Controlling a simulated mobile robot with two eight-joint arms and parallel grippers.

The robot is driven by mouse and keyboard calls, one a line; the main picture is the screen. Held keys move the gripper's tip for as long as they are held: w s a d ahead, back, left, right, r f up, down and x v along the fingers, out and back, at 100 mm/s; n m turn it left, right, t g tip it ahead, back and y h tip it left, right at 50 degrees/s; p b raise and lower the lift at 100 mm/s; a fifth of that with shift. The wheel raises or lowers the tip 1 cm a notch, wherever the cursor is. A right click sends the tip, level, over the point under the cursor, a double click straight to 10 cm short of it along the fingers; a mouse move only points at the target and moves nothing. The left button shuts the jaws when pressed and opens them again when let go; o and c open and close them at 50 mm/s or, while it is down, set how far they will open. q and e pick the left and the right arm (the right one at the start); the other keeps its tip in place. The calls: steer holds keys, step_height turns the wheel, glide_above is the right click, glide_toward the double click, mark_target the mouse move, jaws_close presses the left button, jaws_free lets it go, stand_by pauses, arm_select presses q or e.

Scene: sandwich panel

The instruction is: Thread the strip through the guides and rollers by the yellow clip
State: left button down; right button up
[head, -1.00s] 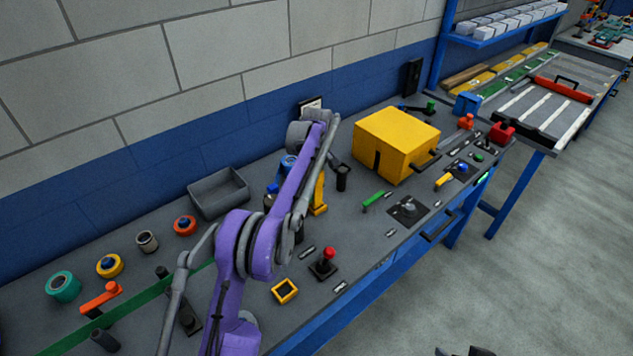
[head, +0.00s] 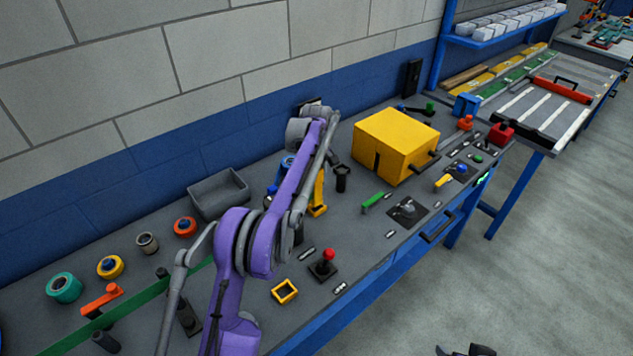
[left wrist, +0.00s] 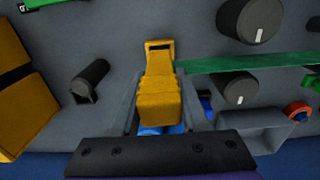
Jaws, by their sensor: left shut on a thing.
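My left gripper (left wrist: 160,108) is shut on the yellow clip (left wrist: 158,72), which sits between its two fingers in the left wrist view. In the head view the clip (head: 318,196) shows just right of my purple left arm, which hides the fingers. The green strip (left wrist: 235,63) runs from the clip to the right in the left wrist view, passing between two dark rollers (left wrist: 250,18) (left wrist: 238,88). In the head view the strip (head: 130,308) passes behind my arm. A dark upright post (head: 342,180) stands right of the clip. A dark part at the bottom edge looks like my right gripper (head: 468,350).
A yellow box (head: 395,142) stands on the bench to the right of the clip. A grey bin (head: 218,195) is behind the arm at left. Tape rolls (head: 64,288), an orange-handled part (head: 102,300) and a red-knobbed lever (head: 324,264) stand along the bench.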

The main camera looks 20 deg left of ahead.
mark_target(316, 169)
arm_select(q)
steer(key=shift+f, duration=0.15)
stand_by(0.5)
steer(key=shift+f+b, duration=0.35)
steer(key=shift+f, duration=1.05)
arm_select(e)
steer(key=shift+s+f, duration=0.3)
steer(key=shift+f, duration=0.25)
arm_select(q)
steer(key=shift+c, duration=1.6)
jaws_free()
steer(key=shift+r+p, duration=1.1)
steer(key=shift+r, duration=3.35)
steer(key=shift+s+r, duration=0.1)
arm_select(e)
steer(key=w+r, duration=0.1)
steer(key=r, duration=0.2)
steer(key=shift+w+r, duration=0.1)
steer(key=shift+w, duration=0.3)
